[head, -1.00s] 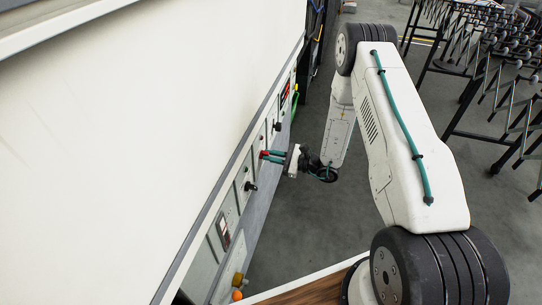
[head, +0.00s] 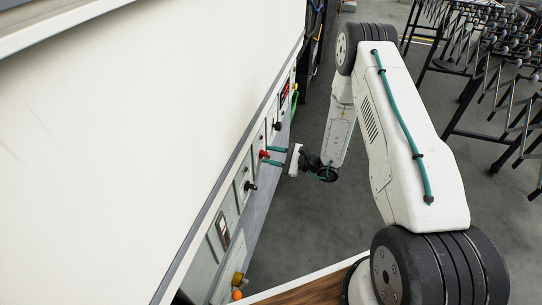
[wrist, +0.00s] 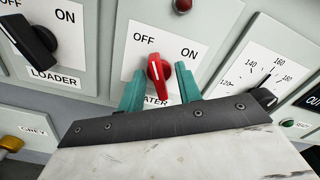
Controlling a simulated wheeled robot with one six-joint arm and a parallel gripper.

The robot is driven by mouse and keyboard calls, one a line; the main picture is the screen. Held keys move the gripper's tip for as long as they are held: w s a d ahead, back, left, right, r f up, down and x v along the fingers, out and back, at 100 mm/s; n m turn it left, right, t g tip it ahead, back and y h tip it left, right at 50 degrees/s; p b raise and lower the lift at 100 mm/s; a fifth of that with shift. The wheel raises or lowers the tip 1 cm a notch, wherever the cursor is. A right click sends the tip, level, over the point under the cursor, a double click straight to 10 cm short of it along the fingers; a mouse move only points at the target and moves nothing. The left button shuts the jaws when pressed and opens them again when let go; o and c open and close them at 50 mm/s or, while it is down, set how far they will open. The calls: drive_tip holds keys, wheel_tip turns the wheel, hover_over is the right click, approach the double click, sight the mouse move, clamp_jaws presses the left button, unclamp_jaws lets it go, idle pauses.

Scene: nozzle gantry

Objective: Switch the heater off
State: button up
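The heater switch is a red knob (wrist: 159,72) on a white plate marked OFF and ON. Its label is partly covered and reads "ATER". The knob's white line points up and slightly left, towards OFF. My gripper (wrist: 160,80) is open, with one teal finger on each side of the knob and gaps between. In the head view the red knob (head: 264,154) shows between the spread fingers of my gripper (head: 267,156) at the panel.
A black LOADER knob (wrist: 30,40) is to the left and a dial with a black knob (wrist: 264,98) to the right. A red lamp (wrist: 182,5) is above. A yellow knob marked GREY (wrist: 11,143) is lower left. Open floor (head: 290,215) lies right of the panel.

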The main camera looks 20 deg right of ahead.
drive_tip(key=shift+a, duration=0.1)
drive_tip(key=v, duration=0.7)
drive_tip(key=shift+s+d, duration=0.25)
drive_tip(key=shift+d, duration=0.05)
idle(0.3)
drive_tip(key=s+a+r+n+g+h, duration=0.1)
drive_tip(key=s+a+r+n+g, duration=0.2)
drive_tip(key=s+r+n+g, duration=0.35)
drive_tip(key=s+a+r+n+g, duration=0.3)
drive_tip(key=s+r+g, duration=0.5)
drive_tip(key=r, duration=0.1)
drive_tip(key=s+d+r+n+t+h, duration=0.1)
drive_tip(key=s+r+n+h, duration=0.3)
drive_tip(key=s+r, duration=0.5)
drive_tip(key=s+d+r+n+t+h, duration=0.1)
drive_tip(key=s+r+n+t+h, duration=0.3)
drive_tip(key=s+r+h, duration=0.5)
wheel_tip(320, 180, up, 5)
drive_tip(key=shift+s+d+f+n+h, duration=0.2)
drive_tip(key=shift+d+n+h, duration=0.1)
drive_tip(key=shift+n, duration=0.45)
